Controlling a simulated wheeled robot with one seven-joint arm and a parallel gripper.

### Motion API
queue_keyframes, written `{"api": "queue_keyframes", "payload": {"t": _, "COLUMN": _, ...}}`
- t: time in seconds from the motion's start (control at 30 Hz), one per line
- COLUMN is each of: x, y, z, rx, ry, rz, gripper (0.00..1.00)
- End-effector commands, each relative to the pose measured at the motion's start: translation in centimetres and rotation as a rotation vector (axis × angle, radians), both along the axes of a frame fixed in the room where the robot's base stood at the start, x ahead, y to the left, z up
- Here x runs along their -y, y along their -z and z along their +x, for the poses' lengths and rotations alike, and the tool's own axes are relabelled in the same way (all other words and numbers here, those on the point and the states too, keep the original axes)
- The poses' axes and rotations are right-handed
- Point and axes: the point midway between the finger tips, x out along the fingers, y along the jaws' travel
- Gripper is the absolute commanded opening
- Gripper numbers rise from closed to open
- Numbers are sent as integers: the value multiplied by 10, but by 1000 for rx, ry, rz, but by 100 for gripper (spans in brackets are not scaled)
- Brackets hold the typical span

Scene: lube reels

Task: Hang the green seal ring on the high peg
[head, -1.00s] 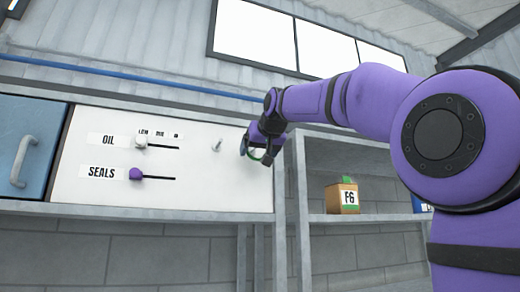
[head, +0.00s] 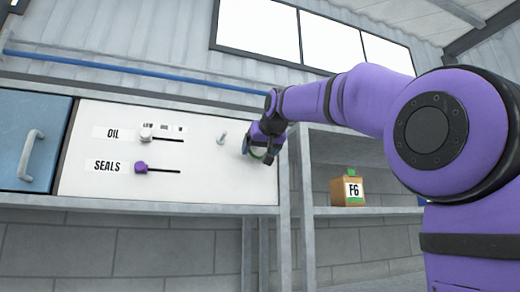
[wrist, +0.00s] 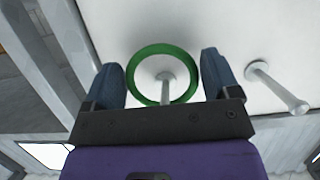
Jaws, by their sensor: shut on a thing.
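The green seal ring (wrist: 133,80) is between the two fingers of my gripper (wrist: 163,85) in the wrist view, and my gripper is shut on it. A pale peg (wrist: 165,92) shows through the ring's opening; I cannot tell whether its tip passes through the ring. A second pale peg (wrist: 278,88) stands to the right, clear of the ring. In the head view my gripper (head: 259,148) is at the right part of the white panel, with a sliver of green ring (head: 258,157) showing. One peg (head: 222,138) shows left of it; the other is hidden there.
The white panel (head: 90,185) carries an OIL slider (head: 146,137) and a purple SEALS slider (head: 142,168). A blue door (head: 30,115) is at the left. A box marked F6 (head: 346,192) stands on the shelf (head: 385,215) at the right, below my arm.

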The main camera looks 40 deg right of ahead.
Motion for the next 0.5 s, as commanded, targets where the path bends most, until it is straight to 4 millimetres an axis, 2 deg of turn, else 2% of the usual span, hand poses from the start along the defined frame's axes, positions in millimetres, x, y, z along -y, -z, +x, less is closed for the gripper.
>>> {"api": "queue_keyframes", "payload": {"t": 0.27, "x": 0, "y": 0, "z": 0, "rx": 0, "ry": 0, "rz": 0, "gripper": 60}}
{"api": "queue_keyframes", "payload": {"t": 0.3, "x": 0, "y": 0, "z": 0, "rx": 0, "ry": 0, "rz": 0, "gripper": 89}}
{"api": "queue_keyframes", "payload": {"t": 0.33, "x": 0, "y": 0, "z": 0, "rx": 0, "ry": 0, "rz": 0, "gripper": 96}}
{"api": "queue_keyframes", "payload": {"t": 0.37, "x": 0, "y": 0, "z": 0, "rx": 0, "ry": 0, "rz": 0, "gripper": 100}}
{"api": "queue_keyframes", "payload": {"t": 0.5, "x": 0, "y": 0, "z": 0, "rx": 0, "ry": 0, "rz": 0, "gripper": 100}}
